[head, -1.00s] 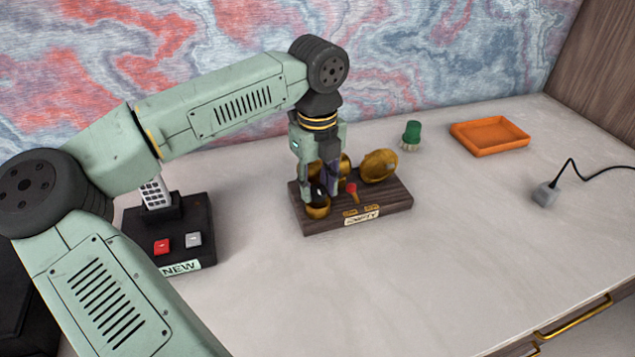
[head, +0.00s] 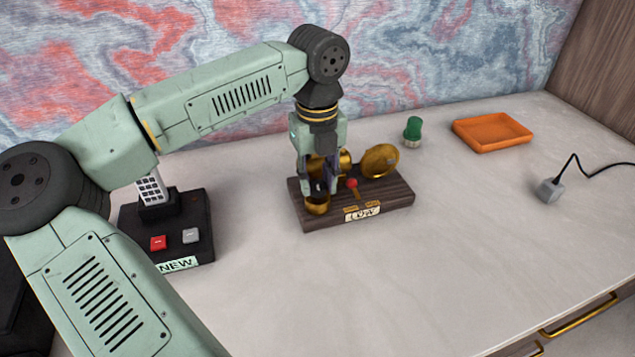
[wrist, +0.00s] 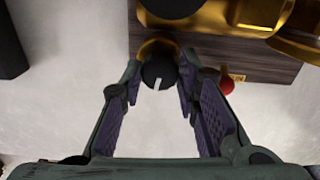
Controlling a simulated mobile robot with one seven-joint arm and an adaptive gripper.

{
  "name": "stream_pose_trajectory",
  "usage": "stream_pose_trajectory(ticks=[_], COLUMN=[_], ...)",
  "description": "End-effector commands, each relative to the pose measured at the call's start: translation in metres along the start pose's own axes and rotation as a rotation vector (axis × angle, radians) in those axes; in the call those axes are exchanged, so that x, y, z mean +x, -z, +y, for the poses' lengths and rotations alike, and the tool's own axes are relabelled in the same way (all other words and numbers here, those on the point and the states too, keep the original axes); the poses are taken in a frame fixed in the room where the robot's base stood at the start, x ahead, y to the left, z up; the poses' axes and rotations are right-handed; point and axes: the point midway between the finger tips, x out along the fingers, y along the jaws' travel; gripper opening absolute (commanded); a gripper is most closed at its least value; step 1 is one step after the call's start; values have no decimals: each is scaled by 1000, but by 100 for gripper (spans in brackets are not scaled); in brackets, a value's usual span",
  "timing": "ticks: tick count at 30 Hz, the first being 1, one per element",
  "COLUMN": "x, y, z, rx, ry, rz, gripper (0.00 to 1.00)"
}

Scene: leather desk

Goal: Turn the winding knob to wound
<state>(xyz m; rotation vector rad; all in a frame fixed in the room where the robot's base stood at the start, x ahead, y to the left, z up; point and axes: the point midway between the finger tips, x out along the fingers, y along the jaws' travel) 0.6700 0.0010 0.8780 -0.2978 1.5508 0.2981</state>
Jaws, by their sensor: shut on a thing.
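The winding knob (wrist: 158,72) is black with a white pointer line and sits on a brass mount at the left end of a dark wooden base (head: 385,198). My gripper (head: 318,190) points down over it; in the wrist view my gripper (wrist: 160,88) has its purple-padded fingers on either side of the knob, shut on it. The white line points toward the bottom of the wrist view. A label on the base's front (head: 362,214) reads "LOW". A red-tipped lever (head: 352,184) stands right of the fingers. Brass parts (head: 380,160) stand behind; the fingers hide most of the knob in the head view.
A black device (head: 165,240) with red and grey buttons and a "NEW" label stands left. The front of the desk (head: 400,285) is clear.

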Motion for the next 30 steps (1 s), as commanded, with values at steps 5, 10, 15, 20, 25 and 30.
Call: stream_pose_trajectory(ticks=[5,10,15,20,25,30], x=[3,2,2,1,1,0], y=[0,0,0,0,0,0], z=[0,0,-1,-1,-1,-1], rx=[159,320,482,634,795,957], ry=[1,0,0,1,1,1], rz=[-3,-2,-2,-2,-1,-2], gripper=[1,1,1,1,1,1])
